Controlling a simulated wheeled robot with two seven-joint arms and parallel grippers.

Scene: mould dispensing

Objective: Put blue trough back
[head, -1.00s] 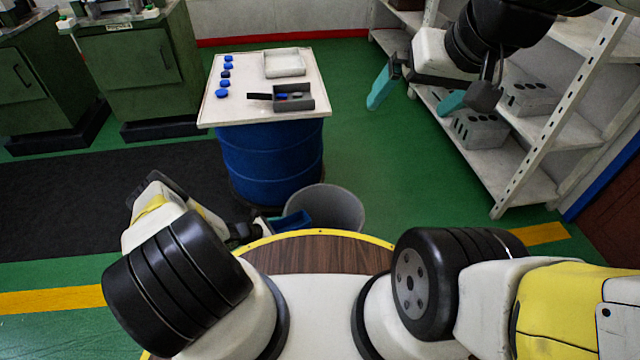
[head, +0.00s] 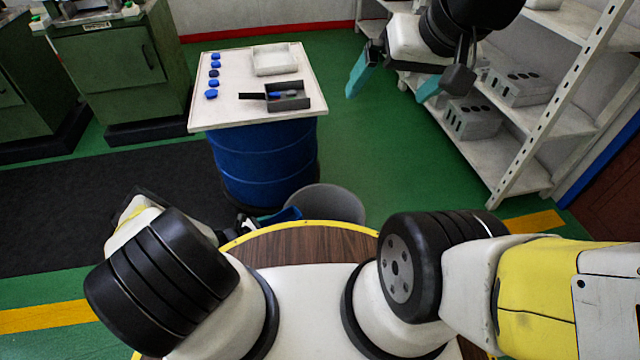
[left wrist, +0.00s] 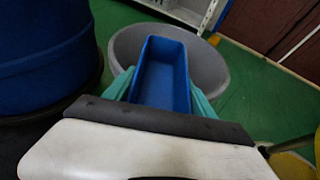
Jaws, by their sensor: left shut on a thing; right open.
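The blue trough (left wrist: 162,75) is held between the teal fingers of my left gripper (left wrist: 160,98) in the left wrist view. Its open top faces the camera and it looks empty. The grey bin (left wrist: 212,66) is behind it; I cannot tell whether the trough is over or inside it. In the head view, only part of the trough (head: 287,215) shows beside the grey bin (head: 335,203), and my left arm hides most of the left gripper. My right gripper (head: 386,92) is open and empty, raised in front of the shelf.
A white-topped table (head: 235,112) on a blue drum (head: 262,165) stands ahead. It bears several blue pieces, a pale tray (head: 275,70) and a dark box (head: 291,104). A metal shelf (head: 545,130) with grey blocks is at right. Green cabinets (head: 115,70) are at left.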

